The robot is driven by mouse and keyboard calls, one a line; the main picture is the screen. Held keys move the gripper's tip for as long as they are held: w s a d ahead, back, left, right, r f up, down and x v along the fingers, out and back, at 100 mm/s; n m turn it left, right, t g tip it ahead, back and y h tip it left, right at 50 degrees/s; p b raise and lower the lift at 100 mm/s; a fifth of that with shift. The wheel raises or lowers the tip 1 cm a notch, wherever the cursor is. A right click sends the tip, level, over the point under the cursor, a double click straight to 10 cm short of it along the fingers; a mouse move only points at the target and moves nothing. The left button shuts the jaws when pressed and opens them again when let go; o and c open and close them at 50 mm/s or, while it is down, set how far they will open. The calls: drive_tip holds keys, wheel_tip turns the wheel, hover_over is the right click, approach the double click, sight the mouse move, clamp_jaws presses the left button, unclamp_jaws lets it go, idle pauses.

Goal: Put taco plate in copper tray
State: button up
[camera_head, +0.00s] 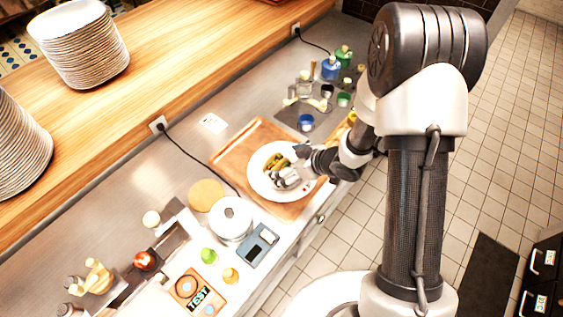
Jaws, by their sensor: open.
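The taco plate (261,186) is a round white plate with yellowish-green food on it. It appears to rest on the copper-brown tray (243,143), with tray surface showing around much of it. My gripper (289,176) is open over the right part of the plate and hides some of the food and rim. I cannot tell whether the fingers touch the plate.
A white round pot (231,218) and a tan disc (206,194) stand left of the tray. A grey scale-like device (258,245) lies nearer the counter edge. Bottles and small containers (331,67) stand beyond the tray.

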drive_tip(key=p+v, duration=0.2)
drive_tip(key=v, duration=0.7)
drive_tip(key=shift+d+r, duration=0.15)
drive_tip(key=shift+r, duration=0.05)
drive_tip(key=w+d+r+m+t+h, duration=0.25)
drive_tip(key=d+r+h, duration=0.25)
drive_tip(key=d+r, duration=0.25)
drive_tip(key=s+d+r+m+h, duration=0.2)
drive_tip(key=d+r, duration=0.1)
drive_tip(key=r, duration=0.3)
drive_tip(key=s+d+r+m+h, duration=0.2)
drive_tip(key=s+d+r, duration=0.1)
drive_tip(key=r, duration=0.2)
drive_tip(key=s+a+r+m+g+y, duration=0.1)
drive_tip(key=s+a+r+m, duration=0.1)
drive_tip(key=s, duration=0.7)
drive_tip(key=s+a+r+m+g+y, duration=0.1)
drive_tip(key=s+a+r+m+g, duration=0.1)
drive_tip(key=s, duration=0.7)
drive_tip(key=shift+s+a+r, duration=0.3)
drive_tip(key=shift+a+r, duration=0.5)
drive_tip(key=shift+r, duration=0.15)
drive_tip(key=shift+g, duration=0.25)
